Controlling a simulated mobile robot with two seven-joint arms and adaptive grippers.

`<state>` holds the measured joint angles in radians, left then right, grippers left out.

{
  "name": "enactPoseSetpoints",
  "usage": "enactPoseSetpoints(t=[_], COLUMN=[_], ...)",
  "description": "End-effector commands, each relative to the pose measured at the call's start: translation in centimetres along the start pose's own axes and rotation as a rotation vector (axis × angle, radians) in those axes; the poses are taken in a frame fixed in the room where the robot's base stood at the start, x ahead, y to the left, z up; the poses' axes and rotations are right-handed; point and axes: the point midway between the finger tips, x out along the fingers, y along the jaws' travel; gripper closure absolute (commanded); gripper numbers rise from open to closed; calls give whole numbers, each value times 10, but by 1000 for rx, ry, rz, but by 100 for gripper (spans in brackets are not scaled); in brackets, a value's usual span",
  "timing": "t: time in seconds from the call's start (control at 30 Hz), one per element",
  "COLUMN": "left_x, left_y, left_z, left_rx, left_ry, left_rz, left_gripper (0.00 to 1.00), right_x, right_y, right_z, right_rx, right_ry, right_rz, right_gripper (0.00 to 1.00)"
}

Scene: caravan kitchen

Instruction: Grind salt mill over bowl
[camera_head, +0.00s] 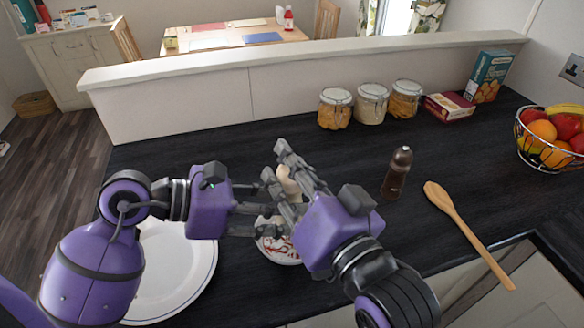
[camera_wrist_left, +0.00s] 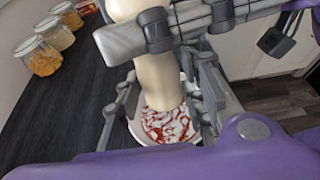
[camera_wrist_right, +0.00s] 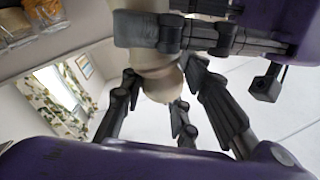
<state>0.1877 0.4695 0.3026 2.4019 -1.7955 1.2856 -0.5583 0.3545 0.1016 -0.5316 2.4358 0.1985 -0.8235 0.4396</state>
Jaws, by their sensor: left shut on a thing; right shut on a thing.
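The cream salt mill (camera_head: 288,183) is upright above the small bowl (camera_head: 279,252), which has red markings inside. Both my grippers are around the mill, and their fingers hide much of it. My left gripper (camera_head: 274,211) is shut on its lower part. My right gripper (camera_head: 278,163) is shut on its upper part. In the left wrist view the mill's pale body (camera_wrist_left: 158,80) stands between the fingers, with the bowl (camera_wrist_left: 165,125) below it. In the right wrist view the mill's rounded end (camera_wrist_right: 162,80) shows between the fingers.
A white plate (camera_head: 180,270) lies left of the bowl, partly under my left arm. A dark brown mill (camera_head: 397,172) stands to the right, near a wooden spoon (camera_head: 465,230). Glass jars (camera_head: 371,104), boxes (camera_head: 448,107) and a fruit basket (camera_head: 550,145) stand farther back.

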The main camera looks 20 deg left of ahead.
Motion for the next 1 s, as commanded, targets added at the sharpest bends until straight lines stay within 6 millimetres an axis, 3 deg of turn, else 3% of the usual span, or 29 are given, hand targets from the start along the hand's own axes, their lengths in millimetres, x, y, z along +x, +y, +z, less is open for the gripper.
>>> enactPoseSetpoints(t=[0.3, 0.87, 0.9, 1.0], left_x=[0, 0, 0, 0], left_y=[0, 0, 0, 0], left_z=[6, 6, 6, 6], left_rx=[7, 8, 8, 8], left_ry=[-14, -14, -14, -14], left_rz=[2, 3, 3, 2], left_gripper=[89, 89, 88, 97], right_x=[0, 0, 0, 0], right_y=[1, 4, 4, 4], right_z=[6, 6, 6, 6], right_rx=[12, 7, 7, 6], right_ry=[41, 51, 51, 52], right_rz=[115, 142, 143, 142], right_gripper=[98, 98, 66, 55])
